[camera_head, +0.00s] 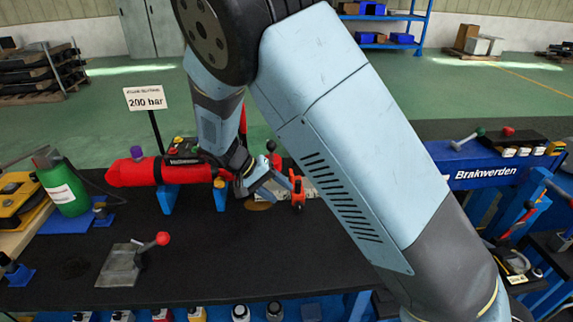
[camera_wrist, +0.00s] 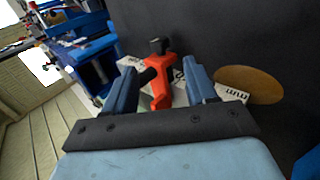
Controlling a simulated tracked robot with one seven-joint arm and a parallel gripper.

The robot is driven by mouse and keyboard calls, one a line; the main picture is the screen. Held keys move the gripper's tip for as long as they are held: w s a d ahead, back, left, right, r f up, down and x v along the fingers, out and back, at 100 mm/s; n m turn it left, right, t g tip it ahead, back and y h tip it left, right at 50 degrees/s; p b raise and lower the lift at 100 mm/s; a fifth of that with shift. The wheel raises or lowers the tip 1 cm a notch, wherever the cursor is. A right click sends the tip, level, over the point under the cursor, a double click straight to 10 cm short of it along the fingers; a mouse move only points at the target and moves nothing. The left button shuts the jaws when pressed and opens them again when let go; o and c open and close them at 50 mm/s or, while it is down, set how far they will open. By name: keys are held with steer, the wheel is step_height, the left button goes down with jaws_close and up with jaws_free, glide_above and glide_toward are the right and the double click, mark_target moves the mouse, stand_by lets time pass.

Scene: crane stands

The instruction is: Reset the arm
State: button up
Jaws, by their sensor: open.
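My gripper (camera_head: 277,180) is above the black bench (camera_head: 205,250), near its back edge, with my arm reaching across the middle of the head view. In the wrist view, my gripper (camera_wrist: 157,68) has its two blue fingers apart and nothing is clearly held. A red-orange part with a black knob (camera_wrist: 161,82) shows between and beyond the fingers; I cannot tell if they touch it. The same red-orange part (camera_head: 298,191) stands just right of the gripper in the head view. A pale printed sheet or plate (camera_wrist: 233,93) lies beneath it, partly hidden.
A red cylinder (camera_head: 135,173) on blue supports lies left of the gripper. A green bottle (camera_head: 67,190) and a metal plate with a red-knobbed lever (camera_head: 121,264) are further left. A "200 bar" sign (camera_head: 145,98) stands behind. A blue "Brakwerden" stand (camera_head: 487,174) is at right. The front middle bench is clear.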

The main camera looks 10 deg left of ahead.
steer(key=shift+d+r, duration=0.1)
steer(key=s+d+r+m+g+y, duration=0.2)
steer(key=d+r+y, duration=0.4)
steer(key=d+r, duration=1.3)
steer(key=s+d+r+t+y, duration=0.1)
steer(key=s+d+r+t, duration=0.1)
steer(key=s+d+r, duration=0.2)
steer(key=s+d+r+t+y, duration=0.1)
steer(key=s+d+r+t, duration=0.2)
steer(key=s+d, duration=0.7)
steer(key=shift+s+d+r+t, duration=0.25)
steer(key=shift+s+r, duration=0.45)
steer(key=shift+s, duration=0.85)
